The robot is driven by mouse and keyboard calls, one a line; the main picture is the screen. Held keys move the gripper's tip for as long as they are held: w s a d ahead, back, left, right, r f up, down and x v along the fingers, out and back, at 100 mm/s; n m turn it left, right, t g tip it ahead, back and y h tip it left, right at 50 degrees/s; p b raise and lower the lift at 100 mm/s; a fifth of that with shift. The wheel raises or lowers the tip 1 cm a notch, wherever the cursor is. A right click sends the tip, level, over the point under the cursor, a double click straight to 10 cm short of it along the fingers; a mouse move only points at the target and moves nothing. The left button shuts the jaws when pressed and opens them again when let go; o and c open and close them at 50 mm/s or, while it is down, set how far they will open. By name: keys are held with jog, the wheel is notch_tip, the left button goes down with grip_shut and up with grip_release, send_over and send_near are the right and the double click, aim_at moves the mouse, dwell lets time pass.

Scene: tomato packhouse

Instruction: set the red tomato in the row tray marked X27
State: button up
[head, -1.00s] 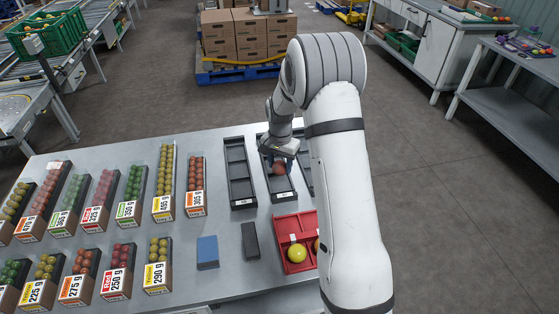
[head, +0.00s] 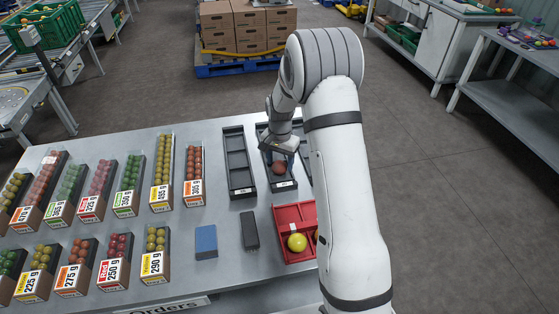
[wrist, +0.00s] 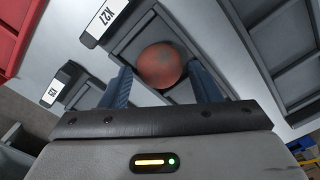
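The red tomato (wrist: 160,65), with a dull greenish patch, sits in the end compartment of the dark row tray marked X27 (wrist: 128,43), beside its white label. In the head view the tomato (head: 279,167) shows near the labelled end of the middle tray (head: 291,178). My gripper (wrist: 160,80) is over the tray. Its two blue fingers stand on either side of the tomato, with a visible gap on each side, so it is open. The tomato's underside is hidden.
Another dark row tray (head: 228,160) stands left, and a third is mostly hidden behind my arm. A red tray (head: 281,216) holds a yellow tomato (head: 297,242). A blue block (head: 206,240) and a dark block (head: 249,230) lie nearby. Packed tomato boxes fill the table's left.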

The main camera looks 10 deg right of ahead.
dwell(0.6)
jog(key=shift+r+p, duration=0.9)
jog(key=shift+r, duration=0.9)
jog(key=o, duration=0.5)
jog(key=shift+o, duration=0.2)
jog(key=shift+c, duration=0.4)
jog(key=shift+c, duration=1.2)
